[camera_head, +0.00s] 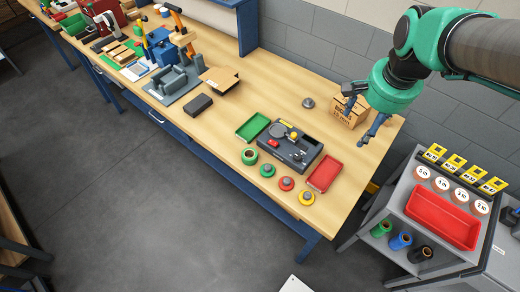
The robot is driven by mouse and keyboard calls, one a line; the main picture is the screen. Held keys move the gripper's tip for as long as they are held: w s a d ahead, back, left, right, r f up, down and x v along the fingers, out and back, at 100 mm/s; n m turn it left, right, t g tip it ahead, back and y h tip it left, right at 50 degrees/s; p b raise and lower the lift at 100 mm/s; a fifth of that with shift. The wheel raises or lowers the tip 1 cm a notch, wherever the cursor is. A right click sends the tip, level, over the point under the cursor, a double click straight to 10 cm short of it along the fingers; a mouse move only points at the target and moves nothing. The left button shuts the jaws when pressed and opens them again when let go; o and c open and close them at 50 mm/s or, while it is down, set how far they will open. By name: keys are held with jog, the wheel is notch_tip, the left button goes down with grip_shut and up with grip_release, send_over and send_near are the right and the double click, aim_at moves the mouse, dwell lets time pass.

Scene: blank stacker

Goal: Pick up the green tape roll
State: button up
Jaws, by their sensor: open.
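A green ring (249,156), which looks like a tape roll, lies on the wooden workbench (215,135) near its front edge. A smaller green round piece (267,170) with a grey centre sits just beside it, followed by a red one (286,184) and a yellow one (306,197). A green cylinder (381,228) stands on the cart's lower shelf; I cannot tell whether it is a tape roll. My gripper (357,122) is open, over the bench's right end by a cardboard box (343,110), well to the right of the green ring. The box is partly hidden behind it.
A dark device (298,150) sits between a green tray (253,126) and a red tray (324,174). A grey dome (308,103) lies behind. The grey cart (405,200) at right holds a red bin (442,220). Tools crowd the bench's far left.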

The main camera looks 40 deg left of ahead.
jog(key=s+a+f+g, duration=0.1)
jog(key=a+f, duration=0.4)
jog(key=a, duration=0.4)
jog(key=s+a+f, duration=0.1)
jog(key=a+f, duration=0.4)
jog(key=a, duration=0.4)
jog(key=m+g+h, duration=0.1)
send_over(250, 154)
jog(key=s+d, duration=0.1)
notch_tip(250, 154, down, 11)
jog(key=shift+s+d+r, duration=0.1)
jog(key=shift+s+d, duration=0.05)
jog(key=shift+d, duration=0.1)
notch_tip(250, 154, down, 7)
jog(key=shift+f+b, duration=0.2)
jog(key=shift+b, duration=0.25)
jog(key=shift+f, duration=0.55)
jog(key=shift+f, duration=0.1)
jog(key=shift+a+f+b, duration=0.15)
jog(key=shift+f+b, duration=0.45)
jog(key=shift+f, duration=1.95)
